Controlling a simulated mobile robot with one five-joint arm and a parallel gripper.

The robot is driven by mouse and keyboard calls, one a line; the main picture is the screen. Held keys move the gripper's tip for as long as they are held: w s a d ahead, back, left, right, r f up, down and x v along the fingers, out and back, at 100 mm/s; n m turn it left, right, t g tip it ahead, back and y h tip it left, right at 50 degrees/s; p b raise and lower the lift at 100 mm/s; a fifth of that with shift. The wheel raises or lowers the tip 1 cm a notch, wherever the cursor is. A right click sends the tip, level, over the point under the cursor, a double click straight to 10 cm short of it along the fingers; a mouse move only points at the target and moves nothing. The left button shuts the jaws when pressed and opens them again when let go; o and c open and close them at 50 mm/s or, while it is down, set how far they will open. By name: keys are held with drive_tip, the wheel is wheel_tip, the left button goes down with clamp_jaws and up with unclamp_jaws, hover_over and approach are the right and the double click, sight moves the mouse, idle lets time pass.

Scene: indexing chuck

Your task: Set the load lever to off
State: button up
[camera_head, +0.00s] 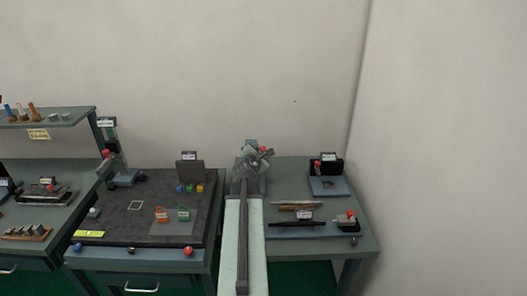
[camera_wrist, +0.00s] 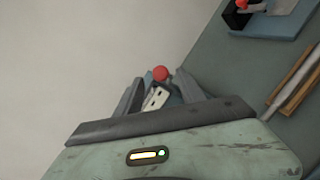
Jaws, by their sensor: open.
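A red ball knob (camera_wrist: 160,73) shows in the wrist view, just past my open gripper (camera_wrist: 158,96). Below it is a pale plate (camera_wrist: 156,97) with dark slots, seen between the two grey fingers. In the head view my gripper (camera_head: 251,164) is at the far end of my arm, in front of a device at the back of the bench. A small red knob (camera_head: 264,150) shows just right of it. My arm and gripper hide most of this device. No label reading load or off is legible, so I cannot tell the lever's setting.
On the right bench stand a black fixture on a blue base (camera_head: 328,185), long rods (camera_head: 297,206) and a red-knobbed clamp (camera_head: 347,221). Left is a dark mat (camera_head: 120,205) with small coloured parts. A red-knobbed press (camera_head: 108,160) stands at the back left.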

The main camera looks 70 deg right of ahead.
sight(263, 150)
drive_tip(key=b+x, duration=0.1)
drive_tip(key=x, duration=0.3)
drive_tip(key=shift+w+d+f, duration=0.1)
drive_tip(key=shift+d+f, duration=0.05)
drive_tip(key=shift+d, duration=0.2)
drive_tip(key=shift+a, duration=0.1)
drive_tip(key=shift+c, duration=0.4)
clamp_jaws()
drive_tip(key=shift+f, duration=0.1)
idle(0.3)
